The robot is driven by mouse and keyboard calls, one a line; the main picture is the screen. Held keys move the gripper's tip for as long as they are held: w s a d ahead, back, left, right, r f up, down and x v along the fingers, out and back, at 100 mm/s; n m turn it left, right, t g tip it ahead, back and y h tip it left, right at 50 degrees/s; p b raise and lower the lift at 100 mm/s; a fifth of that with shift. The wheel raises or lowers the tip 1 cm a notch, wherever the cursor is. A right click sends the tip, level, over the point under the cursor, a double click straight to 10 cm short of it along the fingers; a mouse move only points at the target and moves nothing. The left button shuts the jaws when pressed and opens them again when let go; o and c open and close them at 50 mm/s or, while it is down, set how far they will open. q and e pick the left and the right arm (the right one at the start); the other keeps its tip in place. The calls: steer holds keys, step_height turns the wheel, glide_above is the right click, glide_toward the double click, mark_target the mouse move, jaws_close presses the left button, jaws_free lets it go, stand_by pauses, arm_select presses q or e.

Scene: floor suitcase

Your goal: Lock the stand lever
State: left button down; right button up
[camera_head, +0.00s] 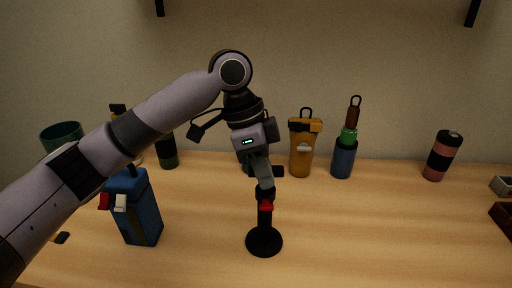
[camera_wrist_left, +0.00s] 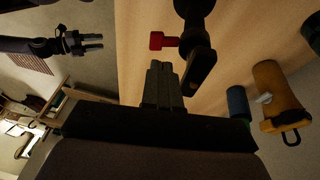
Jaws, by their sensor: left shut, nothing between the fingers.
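The black stand has a round base (camera_head: 264,242) on the wooden table and a short upright post. A small red lever (camera_head: 266,206) sticks out from the post; it also shows in the left wrist view (camera_wrist_left: 161,41), jutting left from the post (camera_wrist_left: 197,45). My left gripper (camera_head: 265,182) points down at the top of the stand, fingers shut and empty. In the left wrist view its fingertips (camera_wrist_left: 160,68) lie just below the red lever, seemingly apart from it. My right gripper (camera_wrist_left: 96,42) shows far left in the wrist view, away from the table, its fingers apart.
A blue box-like container (camera_head: 142,212) with red and white levers stands left, partly behind my arm. Along the wall are an orange flask (camera_head: 301,150), a blue cup (camera_head: 343,160) and a pink-black can (camera_head: 441,157). The table right of the stand is clear.

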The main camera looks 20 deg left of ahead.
mark_target(269, 206)
arm_select(q)
steer(key=shift+s+d+f, duration=0.1)
steer(key=shift+s+f, duration=0.2)
steer(key=shift+f, duration=0.5)
steer(key=shift+s+d+f, duration=0.1)
steer(key=shift+s+f, duration=0.2)
steer(key=shift+f, duration=0.5)
steer(key=shift+a, duration=0.1)
arm_select(e)
steer(key=shift+d+r, duration=0.1)
steer(key=shift+r, duration=0.05)
arm_select(q)
steer(key=shift+s+t+p, duration=0.1)
steer(key=shift+t+p, duration=0.2)
arm_select(e)
steer(key=shift+d+r, duration=0.15)
steer(key=shift+d, duration=0.05)
